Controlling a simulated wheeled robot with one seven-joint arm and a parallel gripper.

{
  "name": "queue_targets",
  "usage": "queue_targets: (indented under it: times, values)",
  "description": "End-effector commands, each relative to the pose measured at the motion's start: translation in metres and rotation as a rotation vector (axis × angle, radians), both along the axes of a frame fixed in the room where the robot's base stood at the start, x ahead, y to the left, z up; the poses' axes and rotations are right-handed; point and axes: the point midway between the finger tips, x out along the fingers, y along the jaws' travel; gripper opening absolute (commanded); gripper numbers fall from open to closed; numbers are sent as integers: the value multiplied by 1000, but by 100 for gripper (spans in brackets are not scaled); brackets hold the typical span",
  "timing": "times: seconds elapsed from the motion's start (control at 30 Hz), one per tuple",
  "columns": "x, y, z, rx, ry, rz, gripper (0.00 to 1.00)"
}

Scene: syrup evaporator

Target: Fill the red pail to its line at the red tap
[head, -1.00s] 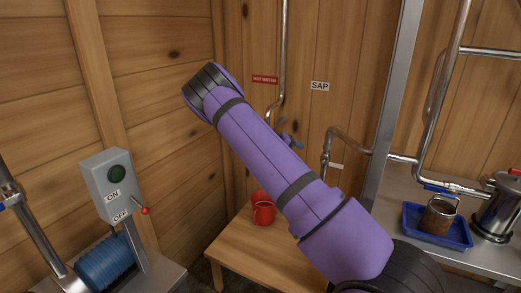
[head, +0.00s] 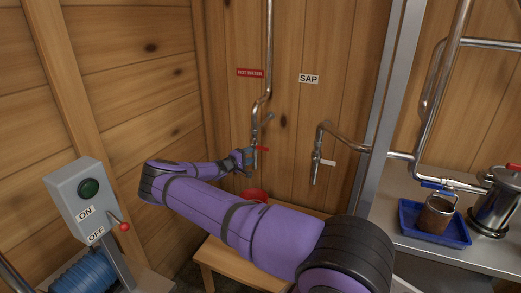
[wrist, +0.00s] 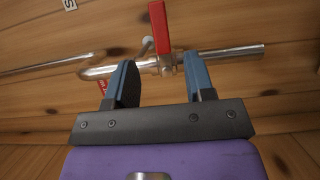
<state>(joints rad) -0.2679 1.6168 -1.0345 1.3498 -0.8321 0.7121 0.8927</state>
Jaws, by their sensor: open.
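The tap with a red lever (head: 262,149) is on the pipe under the HOT WATER sign (head: 250,73). In the wrist view its red lever (wrist: 160,30) stands up from the metal pipe. The red pail (head: 254,195) sits on the wooden table, below this tap in the picture. My arm hides most of it, so its line and contents do not show. My gripper (head: 246,158) is open and empty close to the tap. In the wrist view the lever's base lies just beyond the gap between the blue fingertips (wrist: 162,73); I cannot tell whether they touch.
A second tap (head: 316,165) hangs right of the red one, under the SAP sign (head: 309,78). The wooden table (head: 212,257) is largely behind my arm. An ON/OFF switch box (head: 82,200) stands left. A blue tray (head: 408,228) holds a brown-filled container at right.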

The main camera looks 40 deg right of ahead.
Motion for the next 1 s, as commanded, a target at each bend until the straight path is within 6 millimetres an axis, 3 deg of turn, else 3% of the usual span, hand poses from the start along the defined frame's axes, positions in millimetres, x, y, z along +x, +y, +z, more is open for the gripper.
queue_targets:
  times: [0.3,0.5,0.97,1.0]
  values:
    - [-1,-57,0,0,0,-3,49]
    - [-1,-83,0,0,0,-2,49]
    - [-1,-95,0,1,1,-1,49]
    - [-1,-95,0,1,1,-1,44]
